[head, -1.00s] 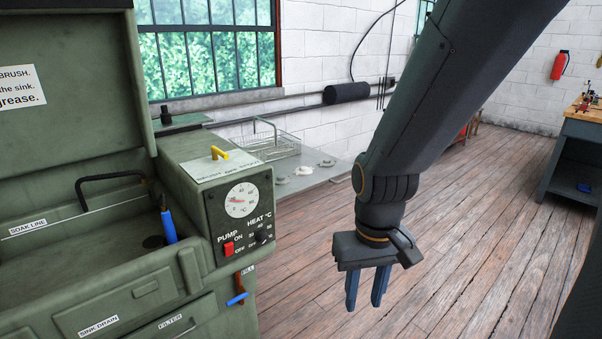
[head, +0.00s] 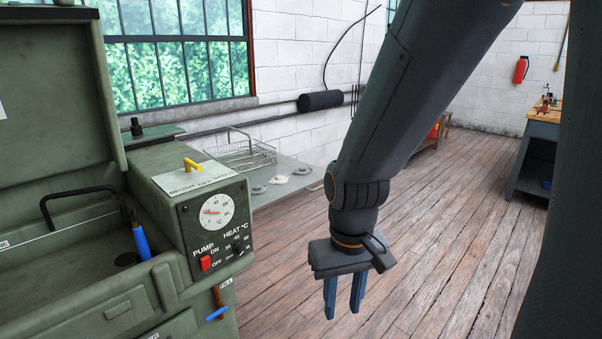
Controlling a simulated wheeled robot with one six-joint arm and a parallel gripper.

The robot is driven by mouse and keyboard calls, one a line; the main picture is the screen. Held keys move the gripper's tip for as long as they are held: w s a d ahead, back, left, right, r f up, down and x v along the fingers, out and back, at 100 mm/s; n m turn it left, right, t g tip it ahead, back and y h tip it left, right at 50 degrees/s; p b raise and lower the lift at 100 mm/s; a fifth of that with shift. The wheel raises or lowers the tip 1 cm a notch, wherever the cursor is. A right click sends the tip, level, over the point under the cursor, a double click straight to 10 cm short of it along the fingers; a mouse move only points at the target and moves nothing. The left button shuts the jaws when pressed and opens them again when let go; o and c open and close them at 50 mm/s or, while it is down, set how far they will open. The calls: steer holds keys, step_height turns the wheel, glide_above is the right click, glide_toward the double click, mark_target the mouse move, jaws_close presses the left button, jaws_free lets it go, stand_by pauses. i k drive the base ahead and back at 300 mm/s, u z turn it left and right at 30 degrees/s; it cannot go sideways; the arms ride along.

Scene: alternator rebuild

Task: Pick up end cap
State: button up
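My gripper (head: 343,305) hangs from the arm over the wooden floor, in front of the grey shelf. Its two blue fingers point down, stand apart and have nothing between them. Several small, round, pale and grey metal parts lie on the shelf, among them a light one (head: 275,180), a grey one (head: 258,190) and another (head: 302,171). They are too small to tell which, if any, is the end cap. My gripper is well apart from them, lower in the picture and to their right.
A green parts washer (head: 165,217) with a blue-handled brush (head: 141,240) stands at left. A wire basket (head: 247,154) sits on the grey shelf (head: 268,202) against the wall. A workbench (head: 540,150) stands at far right. The floor between is clear.

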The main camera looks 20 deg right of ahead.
mark_target(280, 179)
steer(key=z, duration=0.4)
steer(key=i, duration=1.6)
steer(key=z, duration=0.25)
